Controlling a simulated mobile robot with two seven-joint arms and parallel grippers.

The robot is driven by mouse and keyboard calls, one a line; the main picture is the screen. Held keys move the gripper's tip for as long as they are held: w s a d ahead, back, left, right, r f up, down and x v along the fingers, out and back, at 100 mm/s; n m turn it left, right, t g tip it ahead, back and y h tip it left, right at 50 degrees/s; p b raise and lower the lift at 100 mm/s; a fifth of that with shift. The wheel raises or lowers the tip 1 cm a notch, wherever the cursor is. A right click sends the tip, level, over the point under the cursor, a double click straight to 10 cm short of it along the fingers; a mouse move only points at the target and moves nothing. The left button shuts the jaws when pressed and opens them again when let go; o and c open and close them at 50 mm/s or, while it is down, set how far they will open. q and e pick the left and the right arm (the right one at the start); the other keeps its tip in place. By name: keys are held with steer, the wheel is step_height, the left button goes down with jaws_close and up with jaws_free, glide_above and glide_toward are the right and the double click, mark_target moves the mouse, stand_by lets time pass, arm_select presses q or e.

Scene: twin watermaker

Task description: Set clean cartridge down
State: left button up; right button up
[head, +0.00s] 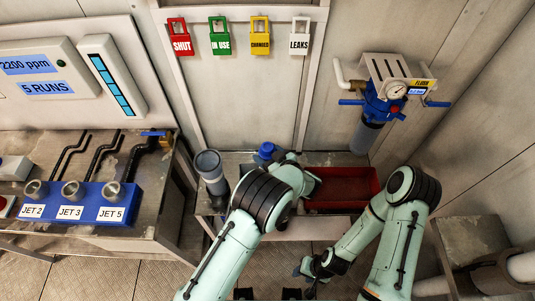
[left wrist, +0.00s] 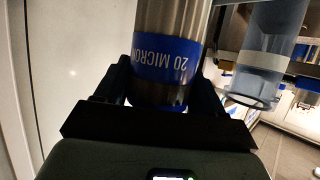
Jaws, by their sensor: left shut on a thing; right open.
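A metallic cylinder with a blue band reading "20 MICRON", the cartridge (left wrist: 166,62), stands between the fingers of my left gripper (left wrist: 160,92) in the left wrist view. The gripper is shut on it around the blue band. I cannot tell whether the cartridge touches a surface. My right gripper (head: 311,268) is open and empty, low in the middle of the head view, in front of the bench.
A red tray (head: 345,206) lies on the bench right of my left arm. The filter housing (head: 372,125) hangs on the wall behind. A clear cylinder (left wrist: 268,50) shows beside the cartridge.

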arm_select(q)
steer(key=shift+f, duration=0.2)
steer(key=o, duration=1.5)
steer(key=shift+c, duration=0.2)
steer(key=shift+r, duration=0.15)
steer(key=shift+s+d+r, duration=0.1)
steer(key=shift+r, duration=0.1)
steer(key=b+v, duration=0.1)
steer(key=v, duration=1)
steer(key=shift+s+d, duration=0.3)
arm_select(e)
steer(key=shift+s+f, duration=0.6)
steer(key=shift+f, duration=0.25)
steer(key=shift+s, duration=0.1)
